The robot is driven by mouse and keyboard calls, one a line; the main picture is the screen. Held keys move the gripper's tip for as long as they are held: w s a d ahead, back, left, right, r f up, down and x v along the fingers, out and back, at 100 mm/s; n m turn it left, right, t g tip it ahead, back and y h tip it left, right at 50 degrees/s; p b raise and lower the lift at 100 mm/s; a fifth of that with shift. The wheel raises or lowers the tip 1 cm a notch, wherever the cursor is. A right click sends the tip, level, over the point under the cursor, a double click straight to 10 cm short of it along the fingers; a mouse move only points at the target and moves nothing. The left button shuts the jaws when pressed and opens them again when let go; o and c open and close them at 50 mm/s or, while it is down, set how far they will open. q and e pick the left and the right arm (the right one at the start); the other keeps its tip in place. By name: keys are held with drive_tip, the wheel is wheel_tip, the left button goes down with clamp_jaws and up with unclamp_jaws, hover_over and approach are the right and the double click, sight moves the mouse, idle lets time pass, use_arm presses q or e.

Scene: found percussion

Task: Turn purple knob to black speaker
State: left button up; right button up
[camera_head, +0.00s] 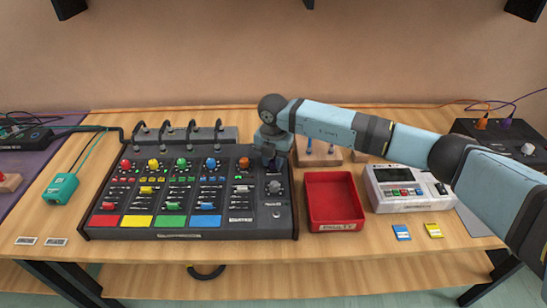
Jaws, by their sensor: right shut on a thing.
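The dark mixer (188,233) lies on the wooden table, with red, yellow, green, blue and orange knobs in a row along its upper part. My right gripper (270,161) reaches down over the mixer's upper right corner, at the end of this row. It is shut on what seems to be the purple knob, mostly hidden by the gripper. The knob's pointer and any black speaker mark around it cannot be made out. A grey knob (275,187) stands just below the gripper. My left gripper is not in view.
A red tray (333,227) stands right of the mixer, and a white device (412,204) with coloured buttons beyond it. Blue (401,232) and yellow (433,230) cards lie in front. A teal box (61,188) sits at left. Black boxes (70,8) are cut off above.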

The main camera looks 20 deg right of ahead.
sight(274, 161)
drive_tip(key=shift+r, duration=0.1)
idle(0.3)
drive_tip(key=o, duration=0.9)
wheel_tip(274, 161, up, 14)
drive_tip(key=shift+f, duration=0.1)
drive_tip(key=shift+s+f, duration=0.1)
drive_tip(key=shift+f, duration=0.05)
